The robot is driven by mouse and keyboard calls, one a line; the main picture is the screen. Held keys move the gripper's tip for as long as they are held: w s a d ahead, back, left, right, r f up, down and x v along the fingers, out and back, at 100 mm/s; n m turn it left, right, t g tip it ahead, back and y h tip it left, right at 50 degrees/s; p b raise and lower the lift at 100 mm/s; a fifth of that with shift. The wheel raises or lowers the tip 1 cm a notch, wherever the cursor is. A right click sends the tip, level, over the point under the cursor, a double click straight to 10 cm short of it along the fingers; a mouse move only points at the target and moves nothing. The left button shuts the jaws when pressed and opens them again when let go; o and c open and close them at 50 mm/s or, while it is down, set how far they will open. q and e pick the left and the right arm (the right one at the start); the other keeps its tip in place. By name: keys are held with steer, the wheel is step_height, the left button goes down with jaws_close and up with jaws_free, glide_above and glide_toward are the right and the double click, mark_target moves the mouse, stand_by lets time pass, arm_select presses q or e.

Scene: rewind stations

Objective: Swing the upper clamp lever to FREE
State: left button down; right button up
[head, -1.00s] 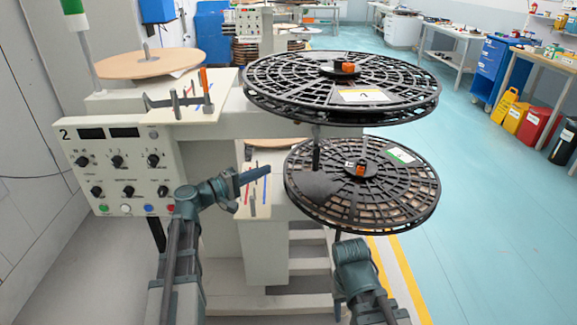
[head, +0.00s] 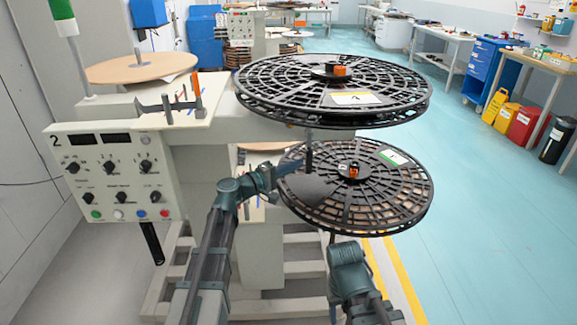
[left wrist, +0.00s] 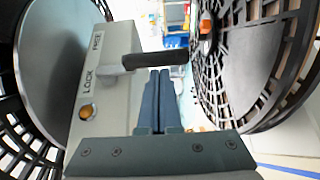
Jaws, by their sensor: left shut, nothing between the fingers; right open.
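The upper clamp lever shows in the left wrist view as a grey arm with a black grip (left wrist: 158,60), on a grey housing (left wrist: 105,75) marked LOCK and FREE. In the head view its black grip (head: 309,158) hangs between the upper reel (head: 335,88) and the lower reel (head: 356,188). My left gripper (head: 296,166) is shut and empty, in the gap between the reels beside the grip. In the left wrist view the closed fingers (left wrist: 158,75) point at the grip; I cannot tell whether they touch it. My right gripper's fingers are hidden; only my right arm shows.
The control panel (head: 112,172) of station 2 stands at the left. A tan disc (head: 142,68) lies on top behind it. The reels' rims close in above and below my left gripper. The blue floor (head: 490,210) at the right is open.

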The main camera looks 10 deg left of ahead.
mark_target(309, 170)
stand_by(0.3)
arm_select(q)
steer(key=d+n+t+b, duration=0.1)
steer(key=b, duration=0.2)
steer(key=d+f+n+t+h+b, duration=0.1)
steer(key=b, duration=0.2)
steer(key=d+f+n+t+h+b, duration=0.1)
steer(key=b, duration=0.2)
steer(key=shift+w+d, duration=0.4)
steer(key=shift+w+d+n+t+b, duration=0.1)
steer(key=shift+d+n+t+b, duration=0.25)
steer(key=shift+t+b, duration=0.2)
steer(key=w+d+r+p, duration=0.1)
steer(key=d+r+p, duration=0.2)
steer(key=d, duration=0.3)
steer(key=shift+w+d+r, duration=0.15)
steer(key=shift+w+r, duration=0.1)
steer(key=shift+r, duration=0.1)
steer(key=shift+d+n, duration=0.1)
steer(key=shift+n, duration=0.15)
